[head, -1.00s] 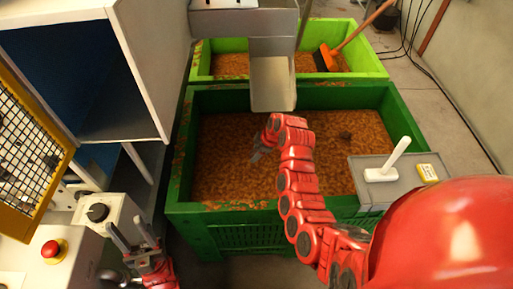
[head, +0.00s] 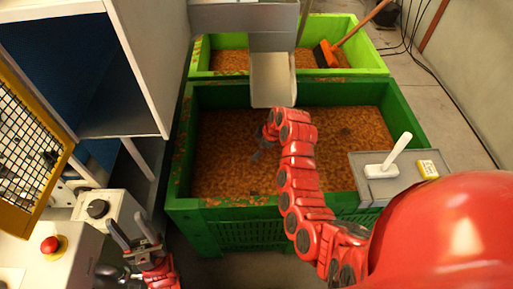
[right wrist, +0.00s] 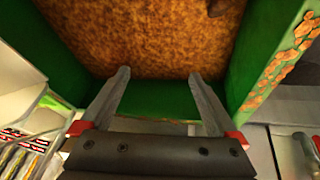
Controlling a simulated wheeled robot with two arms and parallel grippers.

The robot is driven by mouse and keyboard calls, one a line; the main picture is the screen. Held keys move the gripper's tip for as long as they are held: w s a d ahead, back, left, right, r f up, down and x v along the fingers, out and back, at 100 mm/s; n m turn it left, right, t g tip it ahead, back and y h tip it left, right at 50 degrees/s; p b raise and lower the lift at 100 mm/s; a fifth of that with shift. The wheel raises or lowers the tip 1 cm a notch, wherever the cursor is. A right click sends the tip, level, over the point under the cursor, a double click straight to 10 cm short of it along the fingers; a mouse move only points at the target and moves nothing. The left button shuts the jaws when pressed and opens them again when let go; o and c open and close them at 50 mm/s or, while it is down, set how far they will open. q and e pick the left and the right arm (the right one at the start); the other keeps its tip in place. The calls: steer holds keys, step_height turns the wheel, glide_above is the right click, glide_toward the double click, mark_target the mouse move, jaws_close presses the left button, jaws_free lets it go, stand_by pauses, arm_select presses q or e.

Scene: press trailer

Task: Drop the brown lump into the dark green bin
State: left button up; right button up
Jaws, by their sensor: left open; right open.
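The dark green bin (head: 405,130) stands in the middle of the head view, filled with brown granular material. A small dark brown lump (head: 345,132) lies on this fill, right of my right gripper. A dark brown piece, seemingly the lump (right wrist: 222,8), is cut off by the top edge of the right wrist view. My right gripper (head: 262,149) is over the bin, open; in the right wrist view its fingers (right wrist: 158,95) are apart with nothing between them. My left gripper (head: 132,234) is open and empty at the lower left, outside the bin.
A light green bin (head: 370,58) with an orange broom (head: 327,54) stands behind. A metal chute (head: 273,80) hangs over the dark green bin's back edge. A grey box with a white lever (head: 390,155) sits at its right front corner. A red button (head: 52,245) is at lower left.

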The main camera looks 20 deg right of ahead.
steer(key=p+v, duration=1.1)
steer(key=v, duration=0.5)
steer(key=shift+s, duration=0.15)
steer(key=shift+f, duration=0.1)
